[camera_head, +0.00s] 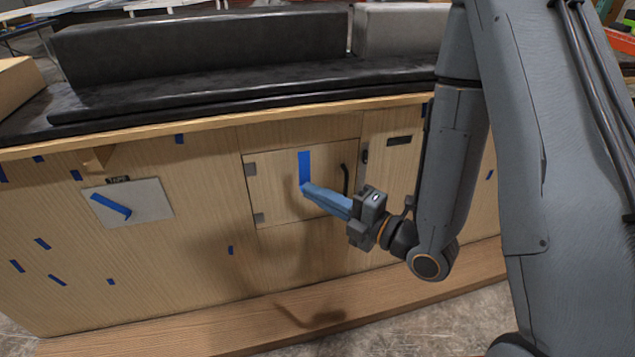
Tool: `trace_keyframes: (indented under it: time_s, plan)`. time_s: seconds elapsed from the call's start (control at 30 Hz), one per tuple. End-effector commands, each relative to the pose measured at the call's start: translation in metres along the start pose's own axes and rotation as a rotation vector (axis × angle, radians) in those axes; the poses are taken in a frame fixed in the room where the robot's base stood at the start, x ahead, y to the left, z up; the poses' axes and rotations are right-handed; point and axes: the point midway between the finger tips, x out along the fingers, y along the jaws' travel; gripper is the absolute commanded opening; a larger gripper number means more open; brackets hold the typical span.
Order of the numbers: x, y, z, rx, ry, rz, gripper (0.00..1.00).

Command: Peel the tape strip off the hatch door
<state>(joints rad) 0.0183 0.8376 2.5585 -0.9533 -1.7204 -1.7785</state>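The hatch door (280,205) is a pale wood panel in the front of the bench, and it looks closed. It has grey hinges on its left and a black handle (346,179) on its right. The blue tape strip (305,166) runs upright on the door's upper middle part. My gripper (306,188) reaches in from the right, its light blue fingers pointing left at the strip's lower end. The fingertips overlap that end in the picture. The fingers look close together, but whether they grip the strip is too small to tell.
A grey plate (150,201) labelled TAPE, with a blue tape piece (111,206) on it, is at the left. Several small blue tape bits dot the wood front. A black latch (364,157) sits right of the door. A wooden ledge (180,333) runs along the bottom. Black cushions (200,45) lie on top.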

Motion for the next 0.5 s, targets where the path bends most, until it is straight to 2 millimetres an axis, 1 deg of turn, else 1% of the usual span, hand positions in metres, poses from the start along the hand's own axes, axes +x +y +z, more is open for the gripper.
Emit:
trace_keyframes:
  time_s: [0.5]
  plan:
    - [-0.026,0.001,-0.021,0.003,0.000,-0.002,0.00]
